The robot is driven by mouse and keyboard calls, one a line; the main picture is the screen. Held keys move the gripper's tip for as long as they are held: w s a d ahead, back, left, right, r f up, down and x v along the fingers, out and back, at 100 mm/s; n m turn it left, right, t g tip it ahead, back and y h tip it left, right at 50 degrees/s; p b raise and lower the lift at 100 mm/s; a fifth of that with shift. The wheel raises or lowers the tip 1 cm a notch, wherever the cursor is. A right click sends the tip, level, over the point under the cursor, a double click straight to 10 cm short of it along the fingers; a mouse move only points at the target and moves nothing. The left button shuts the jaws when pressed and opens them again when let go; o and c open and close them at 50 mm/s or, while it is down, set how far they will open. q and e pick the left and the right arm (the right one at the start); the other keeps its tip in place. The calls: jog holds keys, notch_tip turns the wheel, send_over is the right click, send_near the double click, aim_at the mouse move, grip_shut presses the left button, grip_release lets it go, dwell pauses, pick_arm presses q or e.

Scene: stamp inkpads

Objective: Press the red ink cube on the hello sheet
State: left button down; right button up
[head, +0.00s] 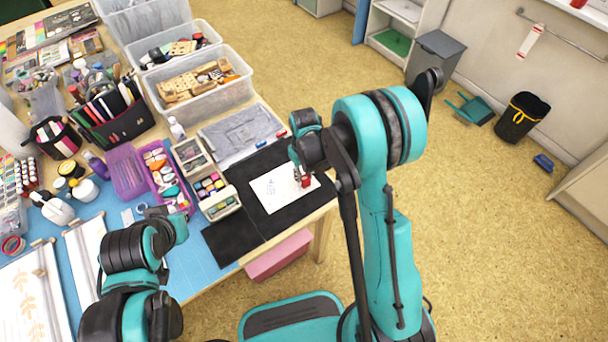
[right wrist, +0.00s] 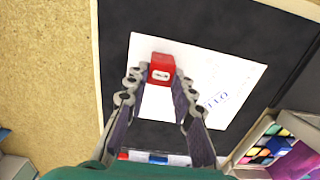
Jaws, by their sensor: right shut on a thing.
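The white hello sheet (head: 271,199) lies on a black mat near the table's right edge. In the right wrist view the sheet (right wrist: 226,75) shows faint blue lettering on its right part. My right gripper (head: 302,170) is shut on the red ink cube (head: 306,182). In the right wrist view the cube (right wrist: 162,65) sits between the fingertips, over the sheet's blank upper-left part. I cannot tell whether its underside touches the paper. My left gripper (head: 142,209) is near the blue mat's right part, small and partly hidden by its arm.
The black mat (head: 232,238) has bare room around the sheet. A wooden box of coloured inkpads (head: 219,205) stands left of the sheet. A grey tray (head: 232,153) with small red and blue items beside it lies behind. Clear bins (head: 205,98) stand farther back.

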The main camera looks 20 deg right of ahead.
jog(key=shift+r, duration=0.4)
jog(key=shift+r+p, duration=2)
jog(key=shift+r, duration=0.8)
